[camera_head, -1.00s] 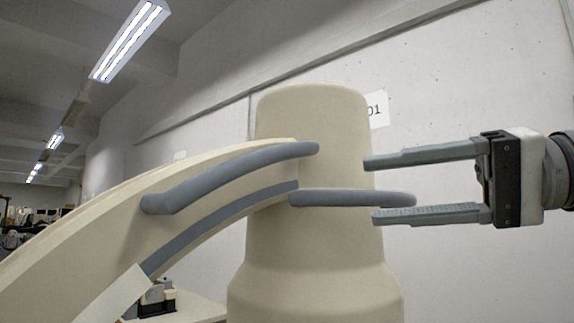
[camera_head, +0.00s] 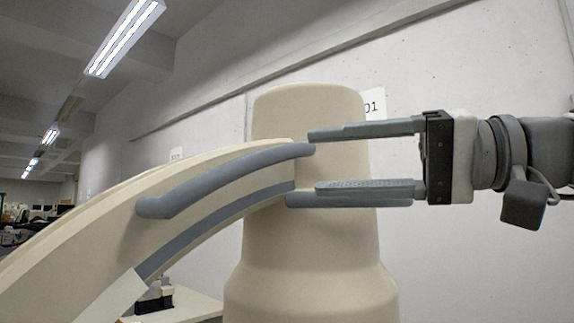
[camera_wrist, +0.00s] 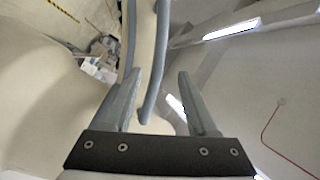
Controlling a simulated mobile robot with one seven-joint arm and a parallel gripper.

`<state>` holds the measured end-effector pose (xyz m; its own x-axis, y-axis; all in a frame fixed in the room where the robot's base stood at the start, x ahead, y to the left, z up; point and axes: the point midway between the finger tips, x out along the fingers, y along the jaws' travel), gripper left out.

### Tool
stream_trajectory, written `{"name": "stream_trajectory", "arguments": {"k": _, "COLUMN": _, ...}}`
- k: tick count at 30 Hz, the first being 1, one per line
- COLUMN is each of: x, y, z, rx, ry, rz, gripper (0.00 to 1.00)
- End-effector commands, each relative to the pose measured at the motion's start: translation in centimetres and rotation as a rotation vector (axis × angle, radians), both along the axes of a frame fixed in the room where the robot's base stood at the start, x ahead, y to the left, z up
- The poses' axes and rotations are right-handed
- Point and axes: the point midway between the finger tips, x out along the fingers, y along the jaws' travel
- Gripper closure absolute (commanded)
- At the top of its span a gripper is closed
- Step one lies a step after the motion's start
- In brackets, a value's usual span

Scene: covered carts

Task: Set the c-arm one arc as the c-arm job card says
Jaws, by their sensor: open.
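The c-arm's cream curved arc (camera_head: 95,215) rises from the lower left to the cream column (camera_head: 310,245) in the head view. A grey handle bar (camera_head: 225,178) runs along the arc's side, its right end near my upper fingertip. A second grey bar (camera_head: 345,201) lies across the column, partly behind my lower finger. My gripper (camera_head: 316,161) is open, its fingers pointing left in front of the column. In the wrist view, the handle bar (camera_wrist: 155,65) reaches down between my open fingers (camera_wrist: 159,85), with a gap on both sides. No readable job card shows.
A wall sign (camera_head: 374,104) ending in "01" is partly hidden behind the column. A pale plate (camera_head: 108,302) sits low on the arc. A small black and white device (camera_head: 155,298) stands on a pale surface below.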

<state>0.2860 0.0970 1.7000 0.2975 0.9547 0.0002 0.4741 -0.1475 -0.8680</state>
Motion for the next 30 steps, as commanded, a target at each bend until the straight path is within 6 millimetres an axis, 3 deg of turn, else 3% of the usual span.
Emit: {"name": "stream_trajectory", "arguments": {"k": 30, "x": 3.2, "y": 10.0, "z": 0.1, "rx": 0.000, "ry": 0.000, "rz": 0.000, "gripper": 0.42}}
